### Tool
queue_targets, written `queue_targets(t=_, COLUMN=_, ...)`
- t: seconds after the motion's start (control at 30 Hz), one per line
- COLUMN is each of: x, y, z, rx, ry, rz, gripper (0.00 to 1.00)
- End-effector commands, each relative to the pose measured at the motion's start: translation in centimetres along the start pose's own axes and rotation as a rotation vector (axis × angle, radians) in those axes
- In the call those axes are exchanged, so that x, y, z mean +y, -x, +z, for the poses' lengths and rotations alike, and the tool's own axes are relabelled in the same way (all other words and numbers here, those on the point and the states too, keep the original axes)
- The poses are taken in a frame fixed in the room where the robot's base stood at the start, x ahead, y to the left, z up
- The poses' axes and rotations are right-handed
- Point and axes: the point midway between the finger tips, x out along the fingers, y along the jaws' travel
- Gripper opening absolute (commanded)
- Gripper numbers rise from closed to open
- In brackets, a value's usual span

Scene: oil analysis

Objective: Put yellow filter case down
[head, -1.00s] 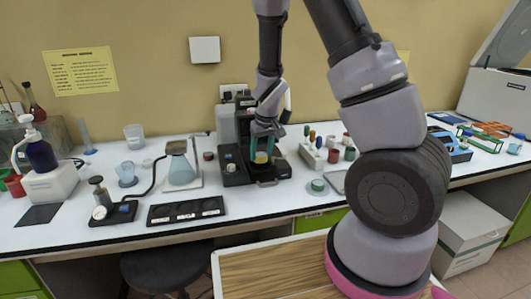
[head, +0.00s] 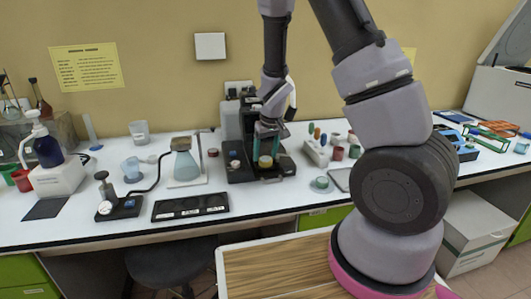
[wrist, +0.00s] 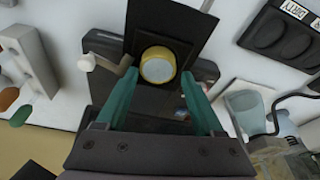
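The yellow filter case (wrist: 157,65) is a small round yellow piece with a pale top. In the wrist view it lies just past my fingertips, over a dark plate. In the head view the case (head: 265,161) is low at the front of the black and grey apparatus (head: 240,170). My gripper (wrist: 160,78) has two green fingers, one on each side of the case. Narrow gaps show between the fingers and the case, so it looks open around it. In the head view my gripper (head: 267,150) points down. Contact under the case is hard to see.
A flask on a stand (head: 184,165) and a black tray (head: 190,207) are left of the apparatus. A white rack with coloured pieces (head: 316,152) and a small green-topped dish (head: 321,184) are to its right. White table shows around them.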

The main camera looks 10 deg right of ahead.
Motion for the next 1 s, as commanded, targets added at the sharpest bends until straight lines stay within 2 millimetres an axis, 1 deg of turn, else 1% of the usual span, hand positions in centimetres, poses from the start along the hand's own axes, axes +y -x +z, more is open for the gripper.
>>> queue_targets(t=0.03, x=0.4, y=0.0, z=0.0, rx=0.001, ry=-0.007, rz=0.006, gripper=0.87)
queue_targets(t=0.3, x=0.5, y=0.1, z=0.0, rx=0.001, ry=-0.008, rz=0.007, gripper=0.87)
queue_targets(t=0.43, x=0.5, y=0.8, z=-0.3, rx=0.003, ry=-0.007, rz=0.007, gripper=0.87)
queue_targets(t=0.57, x=0.3, y=2.3, z=-0.4, rx=0.004, ry=-0.003, rz=0.007, gripper=0.87)
queue_targets(t=1.0, x=0.0, y=8.7, z=-0.3, rx=0.003, ry=0.0, rz=0.002, gripper=0.87)
